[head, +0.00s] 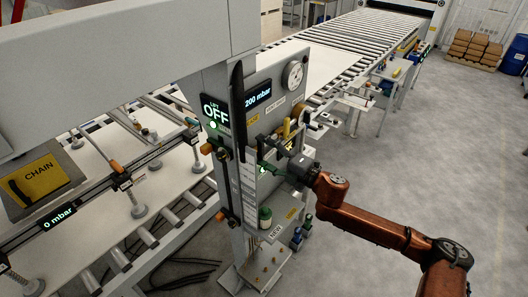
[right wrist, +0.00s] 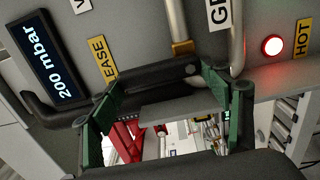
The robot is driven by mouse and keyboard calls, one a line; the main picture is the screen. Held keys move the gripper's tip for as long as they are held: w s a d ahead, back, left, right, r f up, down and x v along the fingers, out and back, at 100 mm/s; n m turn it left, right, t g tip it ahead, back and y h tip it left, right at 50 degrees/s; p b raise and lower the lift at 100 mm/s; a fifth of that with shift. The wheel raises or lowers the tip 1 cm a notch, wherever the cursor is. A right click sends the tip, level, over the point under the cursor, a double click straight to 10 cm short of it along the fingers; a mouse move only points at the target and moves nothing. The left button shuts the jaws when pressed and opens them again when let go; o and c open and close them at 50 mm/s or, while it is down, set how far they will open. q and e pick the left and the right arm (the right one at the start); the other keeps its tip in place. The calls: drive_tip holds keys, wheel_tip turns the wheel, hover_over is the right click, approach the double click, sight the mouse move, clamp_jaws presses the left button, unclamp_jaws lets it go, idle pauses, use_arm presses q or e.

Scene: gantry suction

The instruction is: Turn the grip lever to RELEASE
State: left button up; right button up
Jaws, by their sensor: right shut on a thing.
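The control panel (head: 268,85) stands in the middle of the head view, with a tilted yellow RELEASE label (head: 252,119). My right gripper (head: 268,168) is at the panel's front, below that label. The end of the RELEASE label (right wrist: 103,58), reading EASE, is above left, and a partly cut GRIP label (right wrist: 219,12) is above right. The lever's pivot and exact angle are unclear. My left gripper is not in view.
A pressure display (head: 258,97) reads 200 mbar, and the lift display (head: 215,110) reads OFF. A red lamp (right wrist: 272,46) is lit beside a HOT label (right wrist: 302,38). Grey floor (head: 440,140) is open at right.

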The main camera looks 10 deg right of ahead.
drive_tip(key=o, duration=1.7)
drive_tip(key=shift+a, duration=0.1)
drive_tip(key=v, duration=1.2)
drive_tip(key=shift+w, duration=0.1)
